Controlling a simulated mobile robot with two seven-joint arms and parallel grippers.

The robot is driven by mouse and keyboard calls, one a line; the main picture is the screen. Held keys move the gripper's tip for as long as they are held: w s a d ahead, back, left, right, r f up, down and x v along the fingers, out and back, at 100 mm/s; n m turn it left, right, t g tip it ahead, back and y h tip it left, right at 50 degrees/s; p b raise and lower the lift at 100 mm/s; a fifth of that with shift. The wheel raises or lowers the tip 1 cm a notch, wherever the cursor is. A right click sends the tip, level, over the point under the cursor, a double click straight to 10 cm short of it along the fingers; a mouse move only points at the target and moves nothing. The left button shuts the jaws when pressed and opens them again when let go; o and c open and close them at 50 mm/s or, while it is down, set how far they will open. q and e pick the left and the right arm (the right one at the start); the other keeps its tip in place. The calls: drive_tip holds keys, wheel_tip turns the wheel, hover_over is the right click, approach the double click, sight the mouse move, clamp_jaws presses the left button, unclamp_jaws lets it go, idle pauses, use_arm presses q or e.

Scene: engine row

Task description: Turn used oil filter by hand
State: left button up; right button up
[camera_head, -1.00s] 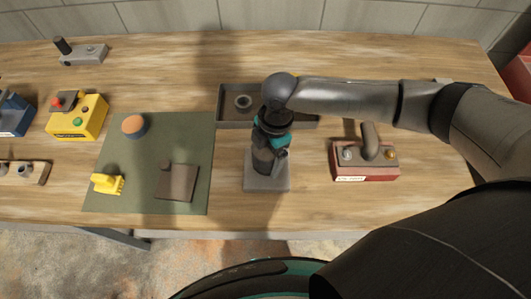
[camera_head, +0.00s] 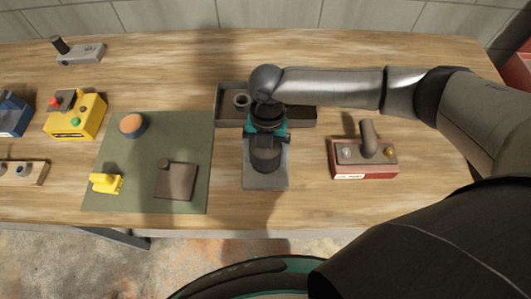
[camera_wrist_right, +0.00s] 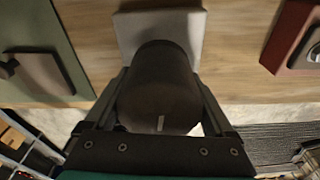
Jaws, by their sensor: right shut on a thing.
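The used oil filter is a dark cylinder (camera_head: 266,157) on a light grey mount (camera_head: 265,181) at the middle of the bench. My right gripper (camera_head: 266,148) has come over it from above and is shut on it. In the right wrist view the filter (camera_wrist_right: 160,85) fills the space between the two fingers, with a short pale mark on its side. The grey mount (camera_wrist_right: 128,32) shows behind it. Whether the filter's lower end is seated in the mount is hidden. My left gripper is not in view.
A grey tray (camera_head: 300,117) with a ring (camera_head: 241,100) lies behind the mount. A red box (camera_head: 364,170) with a handle stands to the right. A green mat (camera_head: 148,150) at left bears an orange-topped round part (camera_head: 132,123), a yellow brush (camera_head: 106,183) and a brown plate (camera_head: 175,182).

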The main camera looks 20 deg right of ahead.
drive_tip(key=o, duration=1.5)
